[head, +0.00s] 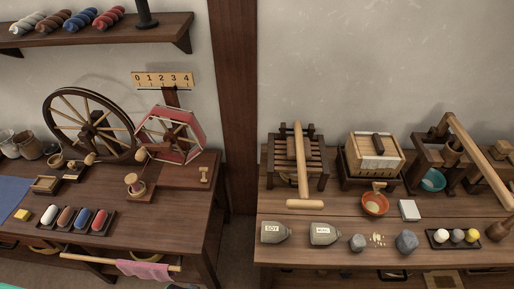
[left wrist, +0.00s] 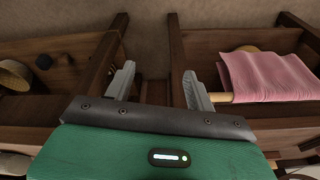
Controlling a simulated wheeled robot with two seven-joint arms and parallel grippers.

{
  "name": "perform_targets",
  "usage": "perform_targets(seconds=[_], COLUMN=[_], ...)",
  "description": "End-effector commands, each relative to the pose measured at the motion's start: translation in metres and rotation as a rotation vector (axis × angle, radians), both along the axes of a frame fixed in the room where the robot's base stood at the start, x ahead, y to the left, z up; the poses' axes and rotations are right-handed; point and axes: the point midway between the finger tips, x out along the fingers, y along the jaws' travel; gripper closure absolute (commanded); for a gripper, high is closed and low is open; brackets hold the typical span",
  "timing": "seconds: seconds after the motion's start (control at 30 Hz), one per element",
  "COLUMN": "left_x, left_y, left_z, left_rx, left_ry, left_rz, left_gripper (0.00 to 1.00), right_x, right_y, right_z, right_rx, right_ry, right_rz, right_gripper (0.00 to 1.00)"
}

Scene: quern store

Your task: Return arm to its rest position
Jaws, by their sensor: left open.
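My left gripper (left wrist: 158,84) shows in the left wrist view with its two grey fingers wide apart. Nothing is between them. It is low, near the front of the wooden furniture. The head view shows neither gripper. My right gripper is in no view.
In the head view, the pink cloth (head: 143,269) hangs at the front of the left table (head: 150,235), which holds a spinning wheel (head: 93,122) and a red winder (head: 172,132). A right table (head: 290,219) holds presses, jars and bowls. A floor gap separates the tables.

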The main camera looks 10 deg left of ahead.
Motion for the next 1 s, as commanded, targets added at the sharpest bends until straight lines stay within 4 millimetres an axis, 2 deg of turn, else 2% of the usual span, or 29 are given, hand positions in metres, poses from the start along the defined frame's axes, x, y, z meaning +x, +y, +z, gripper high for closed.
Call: perform_targets(seconds=[0.03, 0.2, 0.37, 0.5, 0.63, 0.8, 1.0], left_x=[-0.007, -0.033, -0.069, -0.109, -0.149, -0.192, -0.212], left_y=[0.001, 0.004, 0.010, 0.017, 0.024, 0.033, 0.037], left_z=[-0.025, -0.098, -0.159, -0.203, -0.236, -0.260, -0.269], left_rx=[0.002, 0.004, 0.008, 0.011, 0.014, 0.018, 0.020], left_ry=[0.015, 0.042, 0.068, 0.092, 0.111, 0.130, 0.136], left_rz=[-0.001, -0.007, -0.013, -0.018, -0.022, -0.028, -0.031], left_gripper=[0.45, 0.45, 0.45, 0.45, 0.45, 0.45, 0.45], right_x=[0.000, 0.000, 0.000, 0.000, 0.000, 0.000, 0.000], right_y=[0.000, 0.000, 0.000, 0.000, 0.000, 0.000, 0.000], right_z=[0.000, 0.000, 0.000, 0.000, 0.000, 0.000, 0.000], right_rx=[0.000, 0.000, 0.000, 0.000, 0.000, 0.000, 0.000], right_ry=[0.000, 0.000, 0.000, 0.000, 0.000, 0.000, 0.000], right_rz=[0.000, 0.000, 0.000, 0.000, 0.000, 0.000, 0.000], right_gripper=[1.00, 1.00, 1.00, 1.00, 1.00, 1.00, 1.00])
